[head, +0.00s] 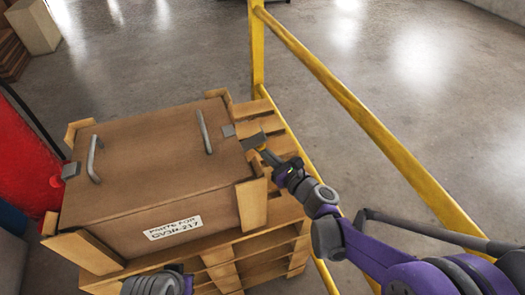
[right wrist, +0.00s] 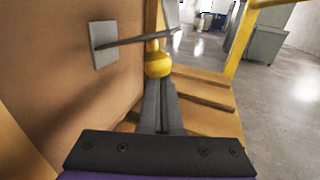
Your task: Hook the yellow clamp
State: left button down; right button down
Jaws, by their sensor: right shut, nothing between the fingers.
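The yellow clamp (right wrist: 158,64) shows a round yellow end at the crate's side in the right wrist view, just beyond my fingertips. In the head view only a small yellow bit (head: 262,148) of it shows, beneath a grey metal piece. A grey plate (right wrist: 103,43) with a thin bar sits on the crate beside it. My right gripper (right wrist: 160,84) is shut and empty, its tips close to the yellow end; I cannot tell if they touch. In the head view the right gripper (head: 268,156) is at the crate's right edge.
The brown crate (head: 150,145) has two grey handles (head: 95,158) (head: 204,132) on top and stands on a wooden pallet (head: 285,232). A yellow railing (head: 360,115) runs along the right, close to my right arm. A red object (head: 28,150) stands at the left.

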aim_at(264, 135)
jog(key=shift+d+r+p, duration=0.2)
jog(key=shift+r+p, duration=0.1)
jog(key=shift+r, duration=0.2)
jog(key=shift+d+r+p, duration=0.15)
jog(key=shift+r+p, duration=0.1)
jog(key=shift+r, duration=0.2)
jog(key=shift+r, duration=0.15)
jog(key=shift+w+r+p, duration=0.1)
jog(key=shift+r+p, duration=0.75)
jog(key=shift+r, duration=0.5)
jog(key=shift+a+r+p, duration=0.25)
jog(key=shift+r+p, duration=0.15)
jog(key=shift+r, duration=0.1)
jog(key=shift+a+r+p, duration=0.2)
jog(key=shift+r+p, duration=0.2)
jog(key=shift+r, duration=0.1)
jog(key=shift+s+d, duration=0.25)
jog(key=d, duration=0.1)
jog(key=s+d, duration=0.1)
jog(key=d, duration=0.1)
jog(key=shift+s+d+r, duration=0.3)
jog(key=shift+d+r, duration=0.05)
jog(key=shift+d, duration=0.05)
